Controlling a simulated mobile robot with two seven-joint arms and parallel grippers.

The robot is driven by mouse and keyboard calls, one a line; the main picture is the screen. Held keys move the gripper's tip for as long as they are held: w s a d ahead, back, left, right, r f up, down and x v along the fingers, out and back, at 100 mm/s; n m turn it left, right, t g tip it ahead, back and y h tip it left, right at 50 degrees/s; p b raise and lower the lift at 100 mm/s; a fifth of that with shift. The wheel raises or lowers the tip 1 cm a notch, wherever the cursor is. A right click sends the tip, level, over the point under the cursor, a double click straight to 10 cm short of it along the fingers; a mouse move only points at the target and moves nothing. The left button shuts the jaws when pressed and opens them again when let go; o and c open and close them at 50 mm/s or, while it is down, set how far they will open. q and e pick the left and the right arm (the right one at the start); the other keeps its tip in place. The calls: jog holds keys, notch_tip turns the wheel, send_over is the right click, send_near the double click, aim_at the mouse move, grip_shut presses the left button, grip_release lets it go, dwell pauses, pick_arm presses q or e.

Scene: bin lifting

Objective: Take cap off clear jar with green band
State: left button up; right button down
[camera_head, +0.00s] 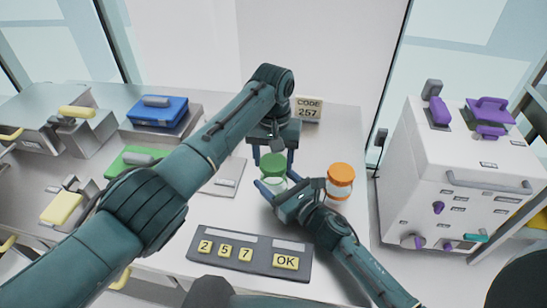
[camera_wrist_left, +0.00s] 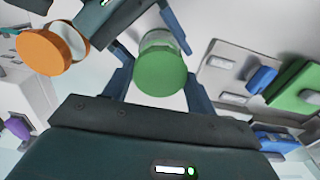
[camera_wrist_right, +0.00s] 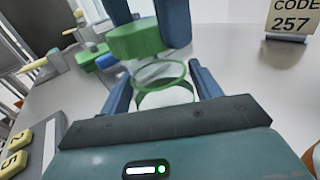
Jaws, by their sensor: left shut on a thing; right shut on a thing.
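The clear jar with a green band (camera_wrist_right: 163,84) stands upright on the table, between the fingers of my right gripper (camera_wrist_right: 160,92), which is shut on it from the side. The green cap (camera_wrist_right: 136,42) is above the jar; in the left wrist view the cap (camera_wrist_left: 160,72) faces the camera with the jar behind it. My left gripper (camera_wrist_left: 158,85) reaches down from above, shut on the cap. In the head view the cap (camera_head: 273,160) sits directly over the jar.
A jar with an orange cap (camera_head: 340,176) stands close to the right of my right gripper. A keypad (camera_head: 249,249) lies at the front. A "CODE 257" sign (camera_head: 308,109) stands behind. Blue (camera_head: 157,110) and green boxes are at the left.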

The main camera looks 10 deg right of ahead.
aim_at(273, 161)
pick_arm(q)
jog(key=shift+r, duration=1.95)
pick_arm(e)
jog(key=shift+c, duration=1.2)
grip_release()
